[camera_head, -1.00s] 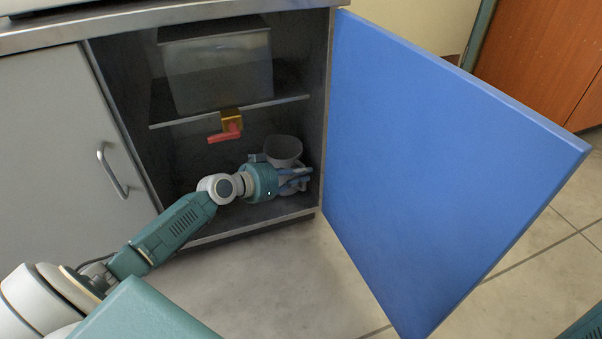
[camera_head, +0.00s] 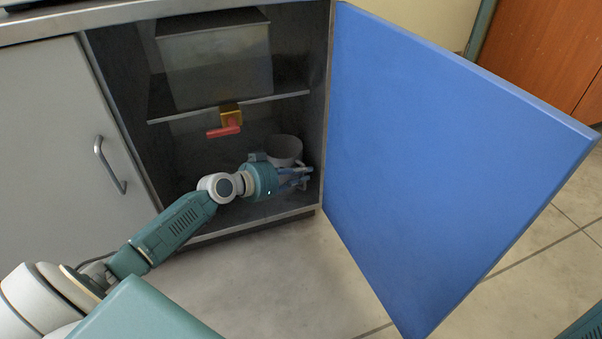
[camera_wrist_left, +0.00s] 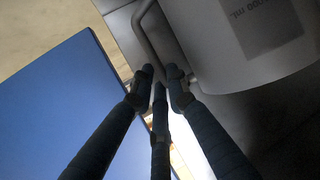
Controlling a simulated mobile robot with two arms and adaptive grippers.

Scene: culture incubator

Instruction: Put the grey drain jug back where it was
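The grey drain jug (camera_head: 285,148) stands upright in the lower right of the open cabinet, below the shelf. My left gripper (camera_head: 303,178) reaches in and its fingers are at the jug's handle side, in front of the jug. In the left wrist view the jug's wall (camera_wrist_left: 222,70) with a dark printed label fills the upper right. The fingers of my left gripper (camera_wrist_left: 160,76) are closed in around the jug's handle (camera_wrist_left: 150,38). The jug's base is mostly hidden by the gripper in the head view. My right gripper is out of view.
A translucent tank (camera_head: 217,68) stands on the shelf (camera_head: 275,95). A brass valve with a red lever (camera_head: 224,131) hangs below the shelf, above my left wrist. The blue door (camera_head: 440,150) stands open on the right. The lower left cabinet floor looks clear.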

